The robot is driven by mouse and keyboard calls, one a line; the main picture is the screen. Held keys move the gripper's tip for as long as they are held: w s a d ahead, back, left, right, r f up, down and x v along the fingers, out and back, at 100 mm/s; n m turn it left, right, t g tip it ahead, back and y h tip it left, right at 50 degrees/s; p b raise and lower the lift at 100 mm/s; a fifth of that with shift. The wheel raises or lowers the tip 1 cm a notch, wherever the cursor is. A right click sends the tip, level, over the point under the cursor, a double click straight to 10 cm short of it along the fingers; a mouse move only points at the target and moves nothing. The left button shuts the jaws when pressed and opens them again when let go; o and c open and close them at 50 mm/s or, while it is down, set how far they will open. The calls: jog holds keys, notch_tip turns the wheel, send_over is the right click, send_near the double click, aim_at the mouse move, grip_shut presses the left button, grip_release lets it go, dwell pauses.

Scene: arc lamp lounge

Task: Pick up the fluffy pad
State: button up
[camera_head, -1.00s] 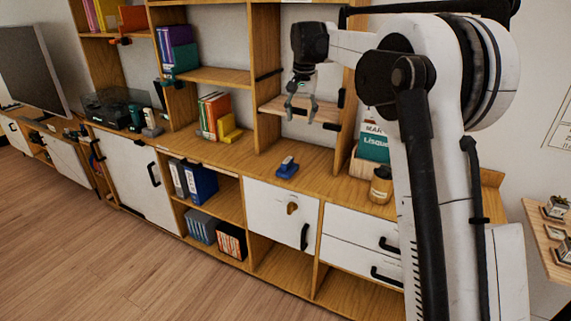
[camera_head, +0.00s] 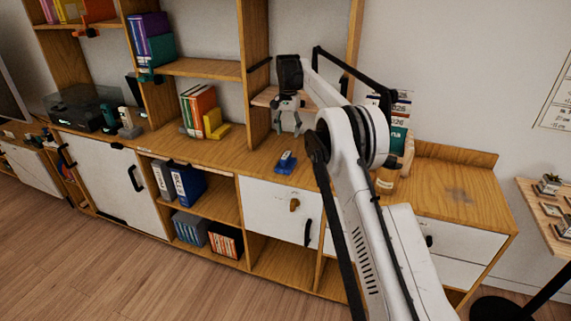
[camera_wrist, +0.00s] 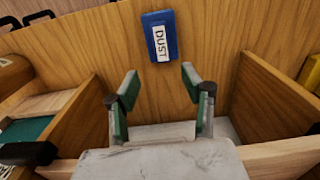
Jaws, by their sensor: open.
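A small blue block-like pad (camera_head: 285,163) with a pale top lies on the wooden counter in the head view. It also shows in the wrist view as a blue rectangle (camera_wrist: 152,45) with a white label reading "DUST", beyond the fingertips. I take it for the fluffy pad; no fluff can be made out. My gripper (camera_head: 288,130) is above the counter in front of the small shelf, a little above the pad in the picture. In the wrist view my gripper (camera_wrist: 160,78) has its two fingers spread with nothing between them. The pad is apart from the fingers.
Upright shelf dividers (camera_wrist: 273,95) flank the gripper in the wrist view. A small shelf (camera_head: 270,98) is close behind it. Books (camera_head: 200,108) with a yellow block stand left of the pad. A calendar (camera_head: 398,130) and a jar (camera_head: 386,180) stand right. The counter around the pad is clear.

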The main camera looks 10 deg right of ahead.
aim_at(286, 155)
notch_tip(286, 155, down, 6)
jog(key=shift+f, duration=0.1)
jog(key=f, duration=0.3)
jog(key=a+f, duration=0.1)
jog(key=shift+s+f, duration=0.15)
jog(key=shift+s, duration=0.2)
jog(key=shift+f+b, duration=0.3)
jog(key=shift+f, duration=0.3)
jog(key=shift+c, duration=0.5)
grip_shut()
